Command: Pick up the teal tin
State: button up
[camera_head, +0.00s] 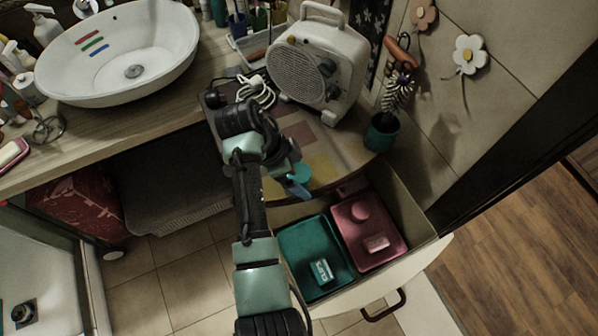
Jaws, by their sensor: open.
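A small round teal tin (304,172) lies on the colored squares of the counter, right at my gripper (297,186). My gripper is open, reaching down from my arm. Part of the tin is hidden by my gripper, and I cannot tell whether the fingers touch it or stand around it. An open drawer below holds a teal tray (297,244) and a pink tray (345,222). The teal tray has a small teal block with pale lettering (322,271) in it. The pink tray has a round pink tin (360,211) and a small pink block (376,242).
A white heater (318,62) with a cable (256,91) stands at the back of the counter. A dark green pot (381,133) holding a brush is to the right. A white basin (130,50) is at the left. The open drawer front (415,268) juts out.

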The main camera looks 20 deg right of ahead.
jog(key=c, duration=1.4)
